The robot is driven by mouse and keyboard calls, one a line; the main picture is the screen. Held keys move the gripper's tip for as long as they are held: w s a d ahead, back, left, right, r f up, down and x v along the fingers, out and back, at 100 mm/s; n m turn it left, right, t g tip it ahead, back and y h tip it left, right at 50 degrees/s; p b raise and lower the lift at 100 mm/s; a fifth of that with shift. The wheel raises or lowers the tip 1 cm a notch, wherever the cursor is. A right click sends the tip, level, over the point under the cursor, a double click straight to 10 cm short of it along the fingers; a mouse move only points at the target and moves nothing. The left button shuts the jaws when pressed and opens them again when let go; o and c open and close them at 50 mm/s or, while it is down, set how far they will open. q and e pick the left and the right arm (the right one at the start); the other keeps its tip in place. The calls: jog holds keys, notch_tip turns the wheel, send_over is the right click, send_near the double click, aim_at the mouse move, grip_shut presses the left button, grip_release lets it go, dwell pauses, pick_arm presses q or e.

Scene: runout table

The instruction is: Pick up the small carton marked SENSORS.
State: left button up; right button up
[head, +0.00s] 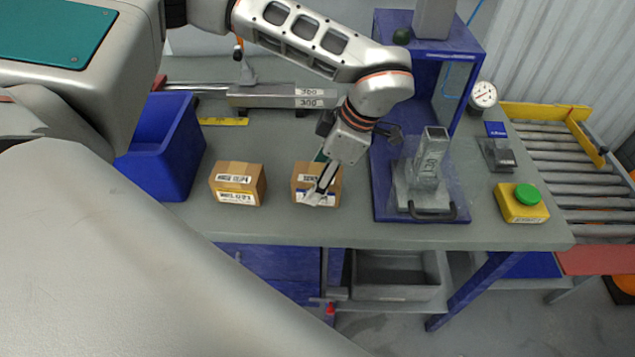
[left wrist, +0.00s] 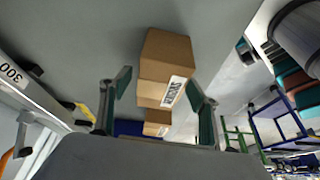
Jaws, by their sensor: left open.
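The small brown carton marked SENSORS (left wrist: 165,72) shows in the left wrist view, with its white label facing my fingers. In the head view it is the right-hand carton (head: 301,182) of two on the grey table, partly hidden by my gripper. My left gripper (head: 318,184) is open and tilted over this carton. In the left wrist view its two fingers (left wrist: 160,88) are on either side of the carton's outline, with visible gaps. I cannot tell whether the fingertips are down beside it. My right gripper is not in view.
A similar carton (head: 238,184) stands to the left, beside a blue bin (head: 166,145). A blue press stand (head: 420,205) is close on the right. A yellow button box (head: 521,203) is farther right. Bare table lies in front of the cartons.

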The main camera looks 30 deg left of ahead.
pick_arm(q)
jog(key=shift+f, duration=0.2)
dwell(0.3)
jog(key=c, duration=1.3)
jog(key=shift+r, duration=0.1)
